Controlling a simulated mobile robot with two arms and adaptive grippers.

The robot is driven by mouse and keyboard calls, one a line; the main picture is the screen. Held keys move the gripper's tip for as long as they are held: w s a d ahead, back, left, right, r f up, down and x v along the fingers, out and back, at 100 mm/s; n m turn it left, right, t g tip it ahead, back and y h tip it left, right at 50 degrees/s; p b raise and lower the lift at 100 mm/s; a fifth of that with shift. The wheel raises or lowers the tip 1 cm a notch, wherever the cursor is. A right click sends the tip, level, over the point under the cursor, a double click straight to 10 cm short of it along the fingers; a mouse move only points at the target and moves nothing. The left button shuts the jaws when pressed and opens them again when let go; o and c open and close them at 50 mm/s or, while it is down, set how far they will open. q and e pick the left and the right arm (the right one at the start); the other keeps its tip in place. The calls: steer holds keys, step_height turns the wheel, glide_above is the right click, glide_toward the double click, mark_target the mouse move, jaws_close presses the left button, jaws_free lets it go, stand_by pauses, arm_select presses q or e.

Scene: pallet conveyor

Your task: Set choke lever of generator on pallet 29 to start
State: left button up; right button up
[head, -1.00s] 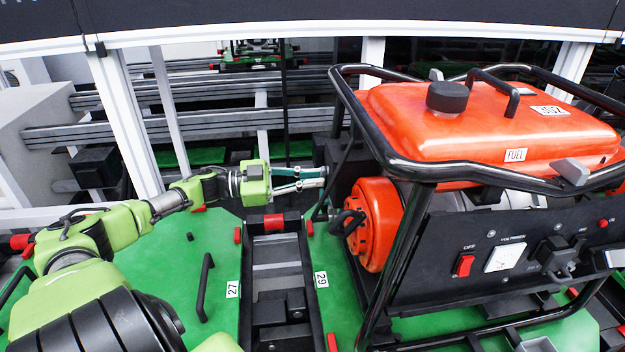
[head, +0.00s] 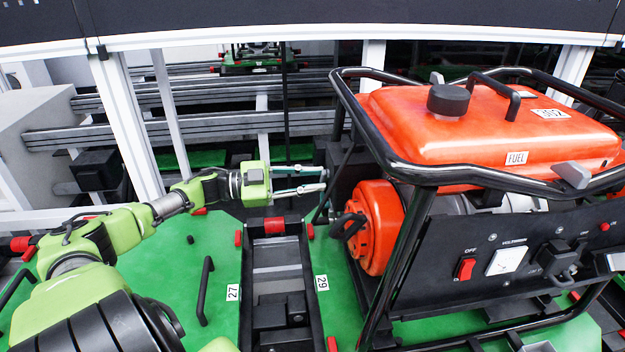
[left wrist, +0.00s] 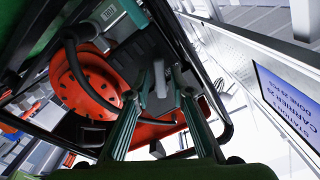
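The orange generator (head: 490,130) in its black tube frame stands on the green pallet marked 29 (head: 322,283). My left gripper (head: 325,179) reaches in level from the left, just outside the frame, beside the generator's dark engine end. In the left wrist view, the two fingers of my left gripper (left wrist: 165,85) are apart, pointing at the engine end. A small grey lever-like part (left wrist: 160,78) shows between the fingertips; I cannot tell whether it is the choke lever or whether a finger touches it. Its setting is unreadable. My right gripper is not in view.
The black frame tubes (head: 392,270) run close to my left gripper. The orange recoil housing (head: 374,225) with a black handle lies below and right of it. Pallet 27 (head: 190,270) lies under my left arm, with a black handle (head: 205,290). A white post (head: 128,125) stands behind.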

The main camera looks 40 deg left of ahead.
arm_select(q)
steer(key=v, duration=1.2)
stand_by(0.3)
steer(key=shift+s, duration=0.1)
stand_by(0.5)
